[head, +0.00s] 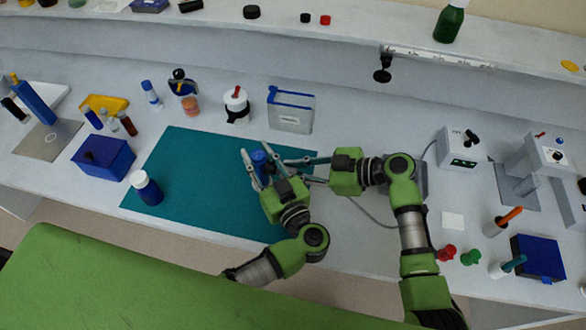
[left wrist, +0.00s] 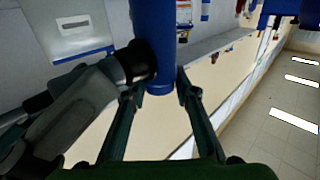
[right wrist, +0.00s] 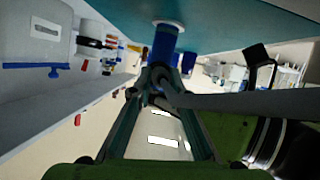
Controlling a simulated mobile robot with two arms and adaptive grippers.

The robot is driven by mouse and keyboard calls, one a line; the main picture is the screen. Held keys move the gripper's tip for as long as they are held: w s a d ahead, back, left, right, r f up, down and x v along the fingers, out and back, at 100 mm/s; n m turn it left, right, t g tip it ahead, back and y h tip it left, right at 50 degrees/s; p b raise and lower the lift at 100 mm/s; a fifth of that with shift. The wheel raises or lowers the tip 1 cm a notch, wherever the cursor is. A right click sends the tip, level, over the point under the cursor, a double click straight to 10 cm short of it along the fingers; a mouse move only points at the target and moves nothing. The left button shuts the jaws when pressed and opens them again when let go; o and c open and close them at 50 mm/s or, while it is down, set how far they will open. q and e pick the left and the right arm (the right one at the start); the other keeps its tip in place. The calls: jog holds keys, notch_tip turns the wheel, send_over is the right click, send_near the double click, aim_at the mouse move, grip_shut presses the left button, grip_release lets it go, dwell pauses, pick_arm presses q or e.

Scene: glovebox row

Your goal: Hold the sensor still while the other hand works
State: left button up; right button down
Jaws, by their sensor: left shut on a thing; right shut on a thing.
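A blue cylindrical sensor (head: 261,161) stands up above the teal mat (head: 185,165). My left gripper (head: 257,168) is shut on it. In the left wrist view the sensor (left wrist: 152,45) is between my left fingertips. A grey plug with a black collar (left wrist: 134,61) meets its side there; I cannot tell whether it is seated. My right gripper (head: 286,164) comes from the right and is shut at the plug, close beside the sensor. The sensor (right wrist: 164,45) also shows in the right wrist view, with a pale disc at one end. Fingers hide much of the contact.
A grey cable (head: 375,216) loops on the bench right of the mat. A white-capped blue bottle (head: 147,189) stands on the mat's left part. A clear blue-rimmed box (head: 291,111) and a white bottle (head: 236,104) stand behind. The mat's middle left is clear.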

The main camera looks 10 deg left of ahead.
jog(key=shift+d, duration=1.6)
jog(key=shift+s+d, duration=0.1)
jog(key=shift+d, duration=2.25)
jog(key=shift+r, duration=0.15)
notch_tip(320, 180, up, 7)
pick_arm(q)
jog(key=o, duration=1.9)
